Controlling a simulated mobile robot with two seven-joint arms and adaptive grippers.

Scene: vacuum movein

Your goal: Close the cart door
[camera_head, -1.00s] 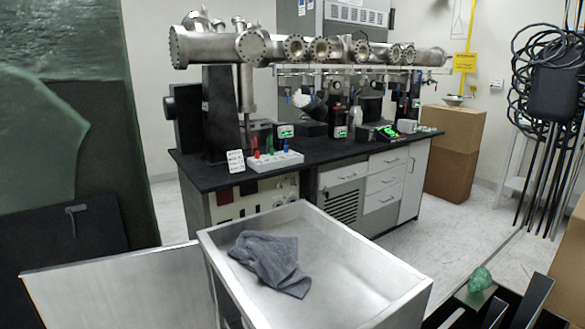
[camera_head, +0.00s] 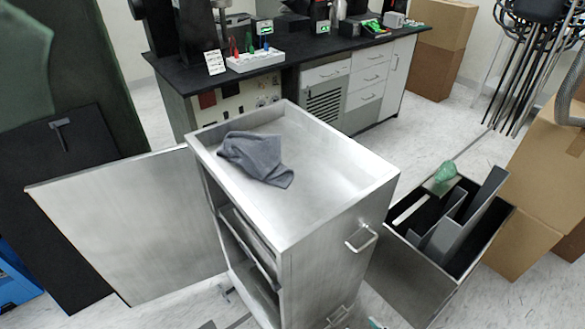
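The metal cart (camera_head: 335,235) stands in the middle of the view, with a tray-like top and handles on its right-hand side. Its door (camera_head: 130,225) is a flat metal panel that stands wide open, stretching out to the left from the cart's far left edge. The open front shows shelves (camera_head: 246,240) inside. A grey cloth (camera_head: 256,158) lies crumpled on the cart's top.
A black bench (camera_head: 290,50) with drawers stands behind the cart. Cardboard boxes (camera_head: 540,170) stand at far right. A dark panel (camera_head: 60,205) leans behind the door.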

